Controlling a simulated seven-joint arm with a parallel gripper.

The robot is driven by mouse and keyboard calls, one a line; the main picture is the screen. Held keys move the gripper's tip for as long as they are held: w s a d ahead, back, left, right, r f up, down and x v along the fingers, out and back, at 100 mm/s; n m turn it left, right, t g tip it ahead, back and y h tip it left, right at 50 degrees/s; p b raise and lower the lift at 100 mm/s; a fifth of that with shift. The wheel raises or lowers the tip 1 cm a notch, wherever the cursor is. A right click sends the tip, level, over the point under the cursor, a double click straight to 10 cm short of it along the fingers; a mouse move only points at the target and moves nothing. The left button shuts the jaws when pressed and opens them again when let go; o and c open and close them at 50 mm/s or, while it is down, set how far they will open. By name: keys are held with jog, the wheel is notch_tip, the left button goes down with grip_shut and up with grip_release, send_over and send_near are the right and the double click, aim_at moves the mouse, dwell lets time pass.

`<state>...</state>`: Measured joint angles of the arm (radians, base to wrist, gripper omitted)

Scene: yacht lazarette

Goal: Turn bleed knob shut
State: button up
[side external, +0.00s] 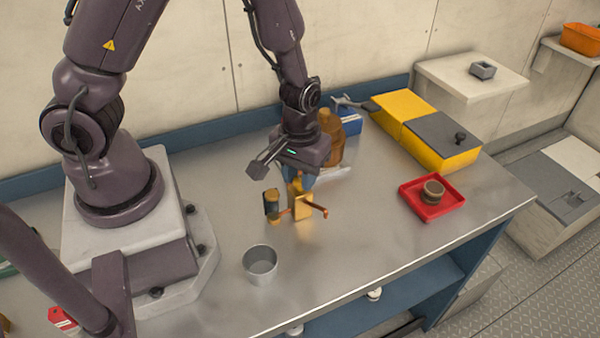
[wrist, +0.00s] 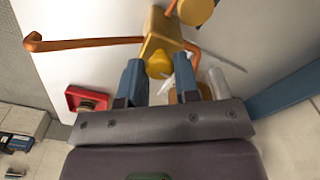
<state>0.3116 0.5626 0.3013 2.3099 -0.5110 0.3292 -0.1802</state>
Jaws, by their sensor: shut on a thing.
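The yellow bleed knob (wrist: 159,65) sits on a brass block (wrist: 160,30) and lies between my two blue fingertips in the wrist view. My gripper (side external: 299,180) points down over the brass block (side external: 303,208) on the metal bench and is shut on the knob. In the side view the fingers and wrist mostly hide the knob. Copper pipes run from the block; one with a bent end (wrist: 85,43) reaches left in the wrist view. A dark cylinder with brass ends (side external: 272,205) stands upright left of the block. I cannot tell how far the knob is turned.
A grey metal cup (side external: 260,278) stands in front of the block. A red tray (side external: 410,190) holding a round brown item is to the right. A brown bottle (side external: 332,130), a blue box (side external: 350,118) and a yellow box (side external: 458,158) stand behind. The front right of the bench is clear.

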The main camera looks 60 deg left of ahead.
aim_at(300, 179)
jog(key=shift+n, duration=1)
jog(key=o, duration=0.9)
notch_tip(300, 179, up, 13)
